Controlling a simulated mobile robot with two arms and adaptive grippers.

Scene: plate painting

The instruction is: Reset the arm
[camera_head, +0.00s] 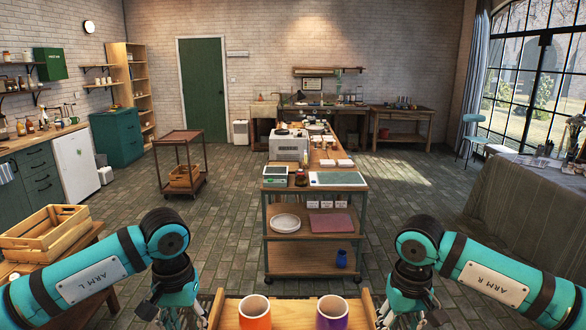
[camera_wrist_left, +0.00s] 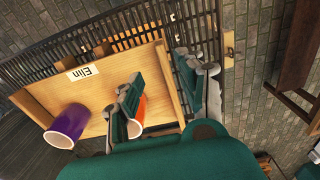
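My left arm comes in from the left in the head view, bent down at the elbow, with its gripper (camera_head: 178,318) at the bottom edge, partly cut off. In the left wrist view my left gripper (camera_wrist_left: 162,92) has its two fingers apart with nothing between them. My right arm mirrors it, and its gripper (camera_head: 408,318) is cut off by the bottom edge, so its fingers are unclear. An orange cup (camera_head: 254,318) and a purple cup (camera_head: 332,318) stand between the arms on a wooden tray (camera_head: 293,309). A finger partly hides the orange cup in the wrist view.
A label reading Elin (camera_wrist_left: 82,73) is on the wooden tray. A wheeled cart (camera_head: 316,239) with plates and a blue jar stands ahead. A wooden crate (camera_head: 45,232) sits on a table at left. A covered table (camera_head: 535,205) is at right. Floor beside the cart is clear.

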